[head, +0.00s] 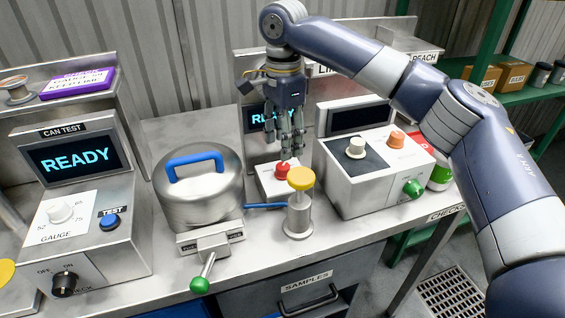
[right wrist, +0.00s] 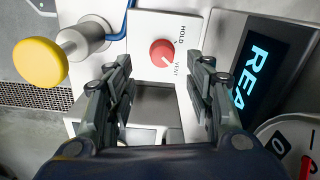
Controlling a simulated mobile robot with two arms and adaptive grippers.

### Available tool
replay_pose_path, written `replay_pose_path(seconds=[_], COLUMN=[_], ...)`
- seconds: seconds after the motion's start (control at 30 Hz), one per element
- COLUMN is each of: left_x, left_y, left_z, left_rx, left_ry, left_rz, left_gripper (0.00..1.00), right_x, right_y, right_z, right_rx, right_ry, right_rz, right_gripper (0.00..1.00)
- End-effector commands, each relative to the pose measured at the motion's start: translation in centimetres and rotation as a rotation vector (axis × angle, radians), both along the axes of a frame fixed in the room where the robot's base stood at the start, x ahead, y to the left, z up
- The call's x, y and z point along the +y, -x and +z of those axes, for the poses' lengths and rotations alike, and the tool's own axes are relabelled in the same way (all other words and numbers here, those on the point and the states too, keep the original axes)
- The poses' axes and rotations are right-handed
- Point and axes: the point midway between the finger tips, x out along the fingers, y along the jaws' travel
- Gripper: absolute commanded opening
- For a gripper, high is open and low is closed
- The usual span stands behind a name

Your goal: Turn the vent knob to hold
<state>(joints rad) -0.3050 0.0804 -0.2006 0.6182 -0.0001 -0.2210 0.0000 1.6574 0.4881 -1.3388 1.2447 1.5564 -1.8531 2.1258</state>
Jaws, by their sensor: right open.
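The vent knob (head: 283,170) is a small red knob on a white box behind the yellow-topped cylinder in the head view. In the right wrist view the red knob (right wrist: 162,50) sits near the top centre, with HOLD and VENT printed beside it. A pale mark on it appears to face the VENT side. My right gripper (head: 289,152) points down just above the knob. In the right wrist view its open fingers (right wrist: 162,66) stand on either side below the knob, with nothing between them. My left gripper is not in view.
A yellow-topped metal post (head: 299,215) stands close in front of the knob. A lidded steel pot (head: 198,190) with a blue handle is to the left, and a white control box (head: 375,175) to the right. A display (right wrist: 262,75) lies beside the right finger.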

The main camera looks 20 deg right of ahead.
Motion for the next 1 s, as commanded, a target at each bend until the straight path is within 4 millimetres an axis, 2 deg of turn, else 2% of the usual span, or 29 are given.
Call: replay_pose_path(seconds=[0.03,0.13,0.3,0.53,0.77,0.93,0.97,1.0], left_x=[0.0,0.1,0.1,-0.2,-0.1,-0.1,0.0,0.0], left_y=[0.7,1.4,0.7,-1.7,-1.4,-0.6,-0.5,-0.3], left_z=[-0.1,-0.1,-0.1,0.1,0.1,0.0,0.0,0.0], left_rx=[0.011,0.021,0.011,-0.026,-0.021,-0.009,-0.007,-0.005], left_ry=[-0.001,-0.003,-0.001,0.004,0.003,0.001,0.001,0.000], left_rz=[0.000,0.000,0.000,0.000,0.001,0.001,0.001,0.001], left_gripper=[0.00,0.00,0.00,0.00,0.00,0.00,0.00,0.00], right_x=[-0.1,-0.1,0.0,0.0,0.0,0.0,0.0,0.0], right_y=[0.1,0.1,0.0,0.0,0.0,0.0,0.0,0.0], right_z=[-1.3,-3.1,-5.6,-6.9,-6.9,-6.9,-6.9,-6.9], right_rx=[0.004,0.004,0.002,0.001,0.001,0.000,0.000,0.001], right_ry=[0.002,0.002,0.001,0.000,0.000,0.000,0.000,0.000], right_rz=[0.000,-0.001,-0.001,0.000,0.000,0.000,0.000,0.000], right_gripper=[0.49,0.49,0.49,0.49,0.49,0.10,0.04,0.04])
